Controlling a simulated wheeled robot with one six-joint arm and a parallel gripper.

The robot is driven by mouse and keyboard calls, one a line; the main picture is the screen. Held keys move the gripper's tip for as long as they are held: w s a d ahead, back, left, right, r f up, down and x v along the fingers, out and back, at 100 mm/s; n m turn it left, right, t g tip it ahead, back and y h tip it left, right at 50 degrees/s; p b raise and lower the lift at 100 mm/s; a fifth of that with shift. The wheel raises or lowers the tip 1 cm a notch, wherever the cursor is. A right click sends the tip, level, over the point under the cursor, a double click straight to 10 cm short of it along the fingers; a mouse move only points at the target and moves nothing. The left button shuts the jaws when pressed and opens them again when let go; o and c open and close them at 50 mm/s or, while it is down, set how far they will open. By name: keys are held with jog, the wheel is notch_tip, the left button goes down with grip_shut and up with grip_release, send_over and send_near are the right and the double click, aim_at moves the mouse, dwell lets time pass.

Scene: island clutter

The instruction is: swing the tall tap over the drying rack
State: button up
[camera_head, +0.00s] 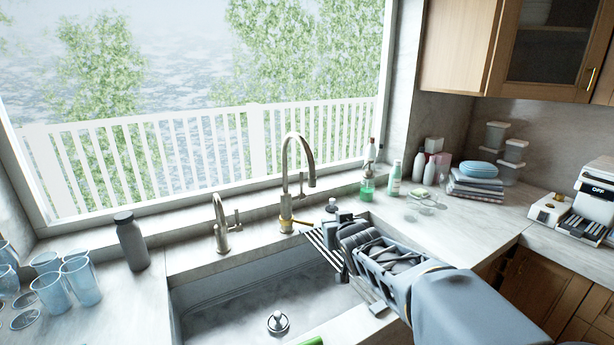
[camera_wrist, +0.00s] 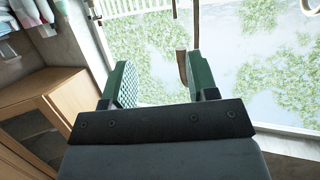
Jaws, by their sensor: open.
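The tall tap (camera_head: 285,180) is a brushed brass gooseneck standing behind the sink, with its spout curving to the right in the head view. The drying rack (camera_head: 323,246), dark slats, lies across the right part of the sink (camera_head: 240,300), partly hidden by my arm. My gripper (camera_head: 331,224) is open just right of the tap's base, with nothing visibly held. In the wrist view, my gripper's (camera_wrist: 160,82) green-padded fingers stand apart. A brown bar (camera_wrist: 182,65), apparently part of the tall tap, shows near the right finger; contact is unclear.
A shorter tap (camera_head: 221,228) stands left of the tall one. A dark bottle (camera_head: 131,242) and several blue glasses (camera_head: 81,282) stand at the left. A green soap bottle (camera_head: 367,184) and folded cloths (camera_head: 475,184) are at the right. The window (camera_head: 180,100) is behind.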

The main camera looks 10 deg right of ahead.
aim_at(313, 182)
jog(key=w+a+r+t+y+p, duration=0.1)
jog(key=w, duration=0.5)
jog(key=w+a+r+n+t+p, duration=0.1)
jog(key=w+r+p, duration=0.1)
jog(key=w, duration=0.4)
jog(key=w+a+r+t+y+p, duration=0.1)
jog(key=w+p, duration=0.1)
jog(key=w, duration=0.5)
jog(key=shift+r+t+y, duration=0.3)
grip_shut()
